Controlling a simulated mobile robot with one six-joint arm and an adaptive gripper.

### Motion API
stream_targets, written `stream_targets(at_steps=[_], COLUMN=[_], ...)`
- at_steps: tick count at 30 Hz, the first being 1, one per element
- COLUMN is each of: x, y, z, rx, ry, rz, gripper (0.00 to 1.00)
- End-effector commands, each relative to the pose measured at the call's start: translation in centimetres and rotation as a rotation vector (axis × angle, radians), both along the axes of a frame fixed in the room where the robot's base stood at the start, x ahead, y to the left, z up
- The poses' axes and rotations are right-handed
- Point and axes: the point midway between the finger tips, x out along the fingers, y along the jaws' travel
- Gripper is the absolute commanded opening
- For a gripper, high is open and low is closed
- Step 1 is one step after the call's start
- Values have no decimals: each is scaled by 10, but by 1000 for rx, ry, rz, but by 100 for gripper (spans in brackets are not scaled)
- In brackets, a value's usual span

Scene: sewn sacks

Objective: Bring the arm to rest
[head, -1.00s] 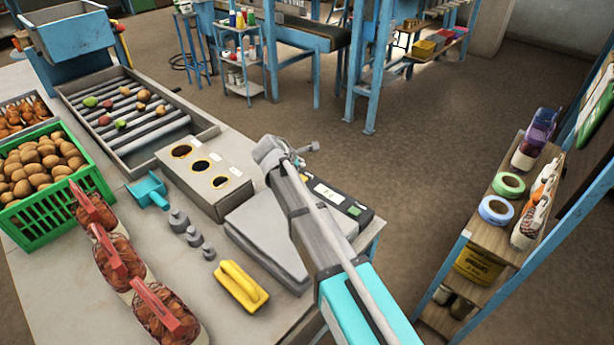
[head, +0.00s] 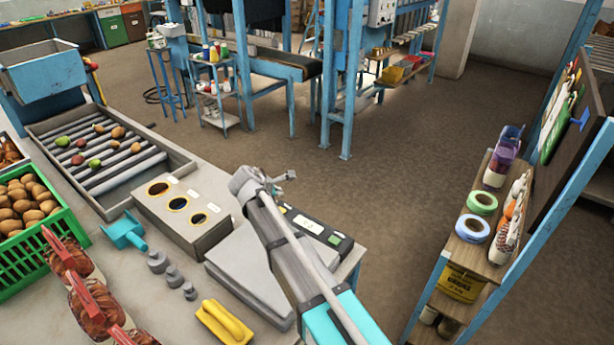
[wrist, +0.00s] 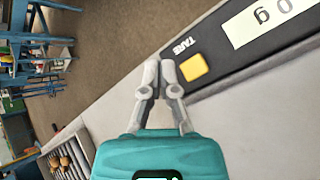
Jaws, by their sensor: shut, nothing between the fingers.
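My gripper (wrist: 160,75) shows in the wrist view with its two grey fingers together and nothing between them. It is above the scale (wrist: 245,50), whose dark panel carries a yellow button, the word TARE and a display. In the head view my arm reaches up from the bottom, over the right part of the table and the scale's grey plate (head: 235,270). The fingers are small and partly hidden there. The scale's dark panel (head: 320,232) shows just right of my arm.
A green crate (head: 35,250) holds brown produce. A shelf (head: 470,250) stands right, with open floor between.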

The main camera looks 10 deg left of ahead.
Motion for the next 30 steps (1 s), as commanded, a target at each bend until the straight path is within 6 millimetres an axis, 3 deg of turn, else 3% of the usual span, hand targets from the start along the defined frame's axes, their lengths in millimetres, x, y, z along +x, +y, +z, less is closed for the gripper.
stream_targets(at_steps=[5,11,20,30], x=[0,2,-2,-29], y=[-3,-34,-138,-257], z=[0,-5,-20,-37], rx=[4,54,235,460], ry=[2,21,83,145], rz=[-8,-90,-400,-829], gripper=[0,0,0,0])
